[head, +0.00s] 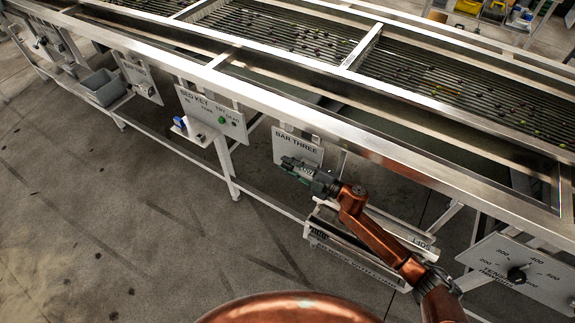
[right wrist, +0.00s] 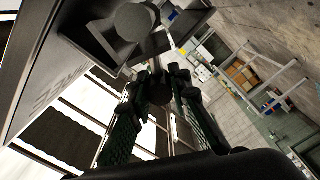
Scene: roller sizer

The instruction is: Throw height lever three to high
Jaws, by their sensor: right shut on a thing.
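The white panel marked BAR THREE (head: 297,140) hangs below the machine's front rail. My right gripper (head: 288,164) is in front of its lower part and hides the lever there in the head view. In the right wrist view my right gripper (right wrist: 163,80) has its green-black fingers on both sides of a dark rounded knob (right wrist: 160,95), which appears to be the lever's end. The fingers are shut on it. A grey bracket with a round part (right wrist: 135,20) is just beyond the fingertips. The lever's height setting cannot be read. My left gripper is not in view.
The long steel roller machine (head: 400,112) runs across the view above the panel. A key panel (head: 215,115) with a small shelf is to the left. A rack (head: 350,240) stands below my right arm. A tension dial panel (head: 525,275) is at right. Open floor lies at left.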

